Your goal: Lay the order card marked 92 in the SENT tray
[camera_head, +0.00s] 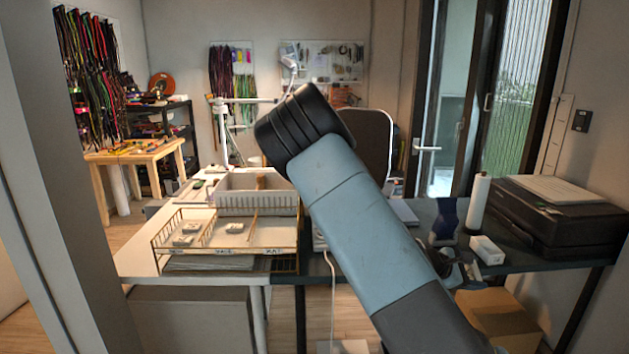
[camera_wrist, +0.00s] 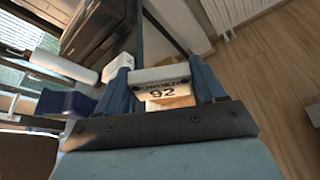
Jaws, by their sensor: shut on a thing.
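A white order card (camera_wrist: 163,86) printed with 92 is in the wrist view. My gripper (camera_wrist: 163,76) is shut on it, with one blue finger at each side. In the head view my arm hides much of the middle, and I cannot clearly make out the card there. A wire tray rack (camera_head: 200,252) with dividers stands on the white table at the left. Small white pieces (camera_head: 234,228) lie in it. Its front labels are too small to read surely, so I cannot tell which part is SENT.
A pale bin (camera_head: 256,199) stands behind the rack. On the dark desk at the right are a black printer (camera_head: 555,216), a white roll (camera_head: 479,202), a white box (camera_head: 487,250) and a dark blue object (camera_head: 445,220). A cardboard box (camera_head: 503,315) stands below.

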